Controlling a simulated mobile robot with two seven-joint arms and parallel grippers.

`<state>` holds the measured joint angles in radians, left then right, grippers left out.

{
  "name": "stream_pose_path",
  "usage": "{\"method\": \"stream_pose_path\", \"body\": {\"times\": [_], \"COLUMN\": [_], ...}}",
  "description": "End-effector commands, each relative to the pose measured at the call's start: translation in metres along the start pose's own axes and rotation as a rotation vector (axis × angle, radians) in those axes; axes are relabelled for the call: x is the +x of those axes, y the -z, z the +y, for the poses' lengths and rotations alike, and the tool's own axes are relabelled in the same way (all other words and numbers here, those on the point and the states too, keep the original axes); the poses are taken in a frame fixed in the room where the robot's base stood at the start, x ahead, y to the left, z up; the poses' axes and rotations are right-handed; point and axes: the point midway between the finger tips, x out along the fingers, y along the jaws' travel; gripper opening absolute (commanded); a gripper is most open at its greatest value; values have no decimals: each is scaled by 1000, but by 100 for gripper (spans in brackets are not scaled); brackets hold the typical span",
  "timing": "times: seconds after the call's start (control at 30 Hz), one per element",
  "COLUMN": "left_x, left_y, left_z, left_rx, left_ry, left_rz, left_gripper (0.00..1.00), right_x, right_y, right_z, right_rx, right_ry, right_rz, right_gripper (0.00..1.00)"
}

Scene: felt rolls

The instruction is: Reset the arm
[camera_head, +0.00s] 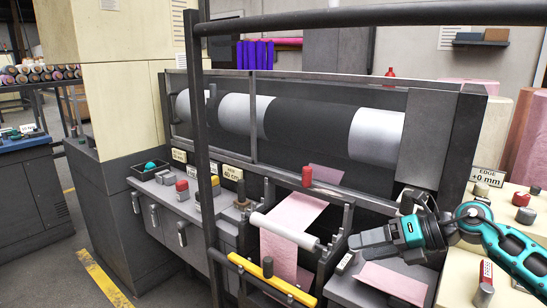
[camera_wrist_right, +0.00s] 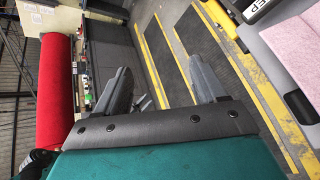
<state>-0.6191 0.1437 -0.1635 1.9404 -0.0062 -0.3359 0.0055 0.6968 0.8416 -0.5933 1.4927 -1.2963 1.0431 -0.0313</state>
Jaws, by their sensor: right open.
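My right arm (camera_head: 497,246) is teal and black and comes in from the right in the head view. Its gripper (camera_head: 358,243) points left, above the grey ledge beside the pink felt. In the right wrist view the two grey fingers (camera_wrist_right: 162,82) stand wide apart with nothing between them. Floor with yellow stripes shows beyond them. My left gripper is in neither view.
A dark rail (camera_head: 330,16) and its post cross in front of the roller machine (camera_head: 305,120). Pink felt (camera_head: 290,220) hangs over a white roller (camera_head: 285,231) above a yellow bar (camera_head: 272,279). A pink sheet (camera_head: 394,282) lies below my gripper. Knobs (camera_head: 524,215) crowd the right panel.

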Motion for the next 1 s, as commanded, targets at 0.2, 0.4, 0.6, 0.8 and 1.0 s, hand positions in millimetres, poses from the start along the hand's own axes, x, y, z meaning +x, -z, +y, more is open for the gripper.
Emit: {"method": "stream_pose_path", "body": {"times": [0.2,0.4,0.6,0.8,1.0], "left_x": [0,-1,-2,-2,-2], "left_y": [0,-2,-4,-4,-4], "left_z": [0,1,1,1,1], "left_rx": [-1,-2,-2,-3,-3], "left_ry": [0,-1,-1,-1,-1], "left_rz": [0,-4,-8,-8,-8], "left_gripper": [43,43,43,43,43], "right_x": [64,79,80,76,73], "right_y": [46,80,145,248,320], "right_z": [43,35,-16,-64,-76], "right_rx": [416,938,1542,2116,2439], "right_ry": [-396,-601,-637,-524,-403], "right_rz": [-213,-453,-701,-908,-1005], "right_gripper": [71,71,71,71,71]}}
